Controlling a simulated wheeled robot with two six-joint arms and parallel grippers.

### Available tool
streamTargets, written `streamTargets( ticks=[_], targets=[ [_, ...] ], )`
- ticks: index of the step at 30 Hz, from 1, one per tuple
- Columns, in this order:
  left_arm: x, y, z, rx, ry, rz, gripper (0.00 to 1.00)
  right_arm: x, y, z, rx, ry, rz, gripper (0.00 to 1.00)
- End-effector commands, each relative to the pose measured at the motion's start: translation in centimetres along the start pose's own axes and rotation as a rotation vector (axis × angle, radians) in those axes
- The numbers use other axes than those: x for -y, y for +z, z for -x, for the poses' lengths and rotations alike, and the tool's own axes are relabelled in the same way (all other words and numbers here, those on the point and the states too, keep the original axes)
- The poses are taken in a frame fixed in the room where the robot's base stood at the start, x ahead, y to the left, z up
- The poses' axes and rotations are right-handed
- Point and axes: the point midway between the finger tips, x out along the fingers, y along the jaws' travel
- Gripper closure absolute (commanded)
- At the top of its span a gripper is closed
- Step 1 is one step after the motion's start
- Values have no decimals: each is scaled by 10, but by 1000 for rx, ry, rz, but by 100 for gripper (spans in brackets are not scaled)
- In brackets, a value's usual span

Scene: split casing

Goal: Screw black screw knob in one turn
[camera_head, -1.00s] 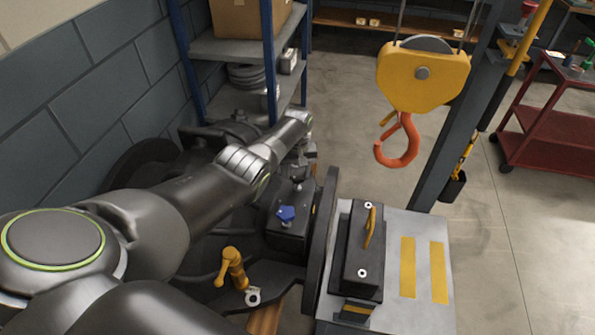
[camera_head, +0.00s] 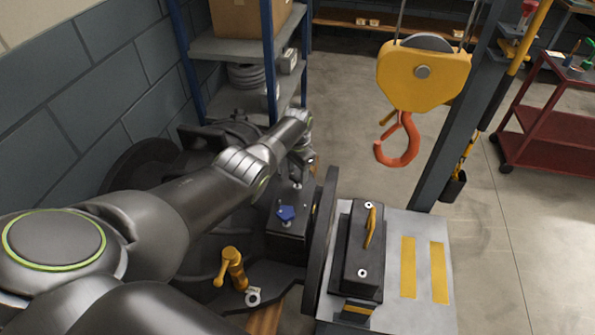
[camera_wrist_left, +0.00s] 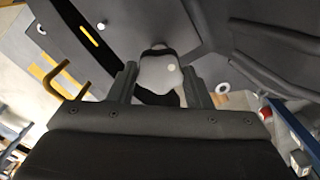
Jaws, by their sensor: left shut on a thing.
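My left arm reaches in from the left of the head view, over the dark machine casing (camera_head: 292,240). My left gripper, at the arm's far end, is small and partly hidden there. In the left wrist view the two fingers of my left gripper (camera_wrist_left: 160,84) are shut on a rounded knob (camera_wrist_left: 158,70). It looks dark with a pale, shiny face, and I take it for the black screw knob. In the head view I cannot make the knob out behind my arm and gripper. My right gripper is not in view.
A blue star knob (camera_head: 286,213) and a yellow lever (camera_head: 232,268) are close by on the casing. A black cover with a yellow handle (camera_head: 370,228) sits on a grey plate to the right. An orange hook (camera_head: 400,145) hangs over free floor. A shelf rack (camera_head: 235,48) stands behind.

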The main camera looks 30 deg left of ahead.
Motion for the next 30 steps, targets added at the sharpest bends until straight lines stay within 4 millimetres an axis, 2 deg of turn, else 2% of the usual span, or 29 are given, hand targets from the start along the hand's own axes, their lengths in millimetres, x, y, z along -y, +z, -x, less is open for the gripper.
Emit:
streamTargets(
  ticks=[30],
  targets=[
    [1, -2, 2, -4, -6, -965, 78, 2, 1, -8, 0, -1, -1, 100]
  ],
)
